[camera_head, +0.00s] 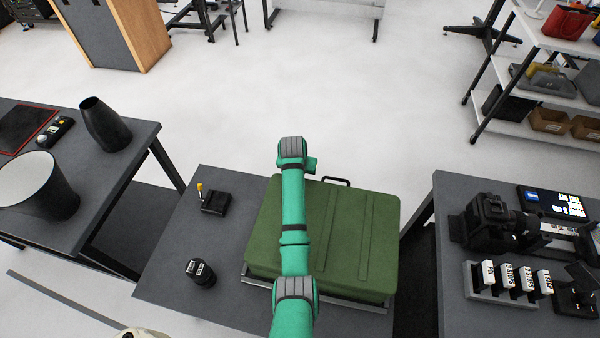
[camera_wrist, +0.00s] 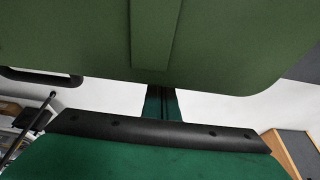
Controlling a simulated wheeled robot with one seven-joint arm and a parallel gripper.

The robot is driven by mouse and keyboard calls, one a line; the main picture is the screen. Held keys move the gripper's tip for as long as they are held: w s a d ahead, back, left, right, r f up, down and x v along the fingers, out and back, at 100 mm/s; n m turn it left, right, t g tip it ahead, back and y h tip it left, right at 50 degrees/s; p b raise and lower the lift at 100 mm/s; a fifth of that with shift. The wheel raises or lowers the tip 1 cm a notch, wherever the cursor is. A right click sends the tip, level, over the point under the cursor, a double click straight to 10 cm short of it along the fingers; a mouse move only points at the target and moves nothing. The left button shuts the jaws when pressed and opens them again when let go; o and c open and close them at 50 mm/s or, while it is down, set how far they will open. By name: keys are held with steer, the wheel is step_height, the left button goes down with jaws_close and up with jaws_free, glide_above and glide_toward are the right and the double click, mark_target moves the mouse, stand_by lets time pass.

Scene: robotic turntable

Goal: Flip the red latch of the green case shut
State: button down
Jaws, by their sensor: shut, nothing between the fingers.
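The green case (camera_head: 352,235) lies closed and flat on a grey table, with its black handle (camera_head: 336,181) on the far side. In the wrist view the case (camera_wrist: 230,40) fills the top, with the handle (camera_wrist: 40,76) at the left. No red latch shows in either view. In the wrist view my gripper (camera_wrist: 163,92) is shut and empty, and its tips reach the edge of the case, partly hidden there. I cannot tell whether they touch it.
A small black device with a yellow-tipped lever (camera_head: 215,201) and a black cylinder (camera_head: 201,272) stand left of the case. A side table (camera_head: 75,210) is at the left. Another table (camera_head: 450,215) with a camera is at the right. Open floor lies beyond the case.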

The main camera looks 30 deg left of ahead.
steer(key=shift+r, duration=0.1)
steer(key=shift+r, duration=0.7)
steer(key=shift+w, duration=0.1)
step_height(320, 180, up, 11)
steer(key=w, duration=0.2)
steer(key=shift+w+a, duration=0.25)
steer(key=shift+a, duration=0.15)
steer(key=shift+w+r, duration=0.1)
stand_by(0.4)
